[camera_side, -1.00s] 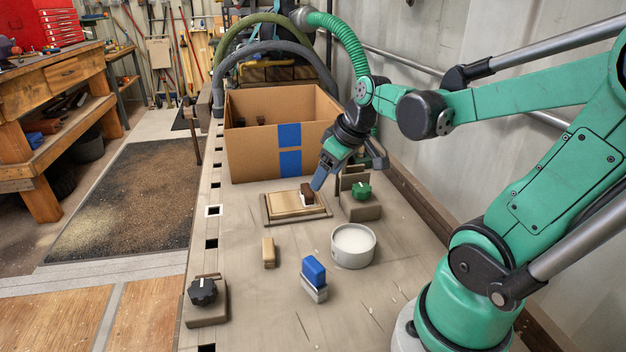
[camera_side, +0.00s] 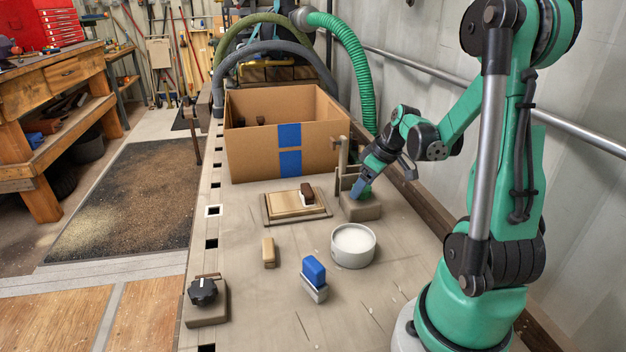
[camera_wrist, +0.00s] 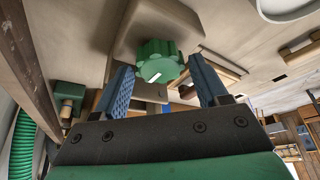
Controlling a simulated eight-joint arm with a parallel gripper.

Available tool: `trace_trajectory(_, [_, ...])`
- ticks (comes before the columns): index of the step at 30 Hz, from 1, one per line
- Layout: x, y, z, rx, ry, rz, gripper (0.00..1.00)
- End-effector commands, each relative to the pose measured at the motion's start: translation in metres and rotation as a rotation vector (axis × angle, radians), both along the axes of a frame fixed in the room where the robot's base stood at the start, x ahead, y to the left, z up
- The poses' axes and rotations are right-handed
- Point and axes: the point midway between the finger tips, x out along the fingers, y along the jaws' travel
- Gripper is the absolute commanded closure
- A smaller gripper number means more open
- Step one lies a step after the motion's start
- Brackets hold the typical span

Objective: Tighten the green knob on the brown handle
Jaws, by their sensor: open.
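The green knob (camera_wrist: 160,62) has a lobed rim and a white mark. In the wrist view it shows ahead of my open gripper (camera_wrist: 167,88), roughly between the two blue fingers, with clear space at its sides. It sits on a brown block (camera_side: 361,207) in the side view. There my gripper (camera_side: 359,188) is over the block and hides the knob. A brown upright handle-like part (camera_side: 340,160) stands behind the block. Whether the fingers touch the knob cannot be told.
A cardboard box (camera_side: 258,145) stands behind. A wooden board (camera_side: 282,206) with a brown-and-white block (camera_side: 307,194) lies to the left. A white bowl (camera_side: 353,246), a blue-topped block (camera_side: 314,272), a tan block (camera_side: 269,252) and a black knob (camera_side: 203,291) stand in front, with bare bench between them.

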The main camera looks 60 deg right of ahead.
Motion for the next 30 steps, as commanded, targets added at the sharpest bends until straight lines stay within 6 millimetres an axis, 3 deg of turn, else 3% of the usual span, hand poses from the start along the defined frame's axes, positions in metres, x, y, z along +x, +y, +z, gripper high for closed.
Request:
trace_trajectory(8, [0.0009, 0.0001, -0.0018, 0.000, 0.000, 0.000, 0.33])
trace_trajectory(11, [0.0009, 0.0001, -0.0018, 0.000, 0.000, 0.000, 0.56])
trace_trajectory(15, [0.0008, 0.0002, -0.0017, 0.000, 0.000, 0.000, 0.96])
trace_trajectory(16, [0.0008, 0.0002, -0.0017, 0.000, 0.000, 0.000, 0.99])
trace_trajectory(30, [0.0013, 0.0013, -0.0018, 0.000, -0.001, -0.131, 0.99])
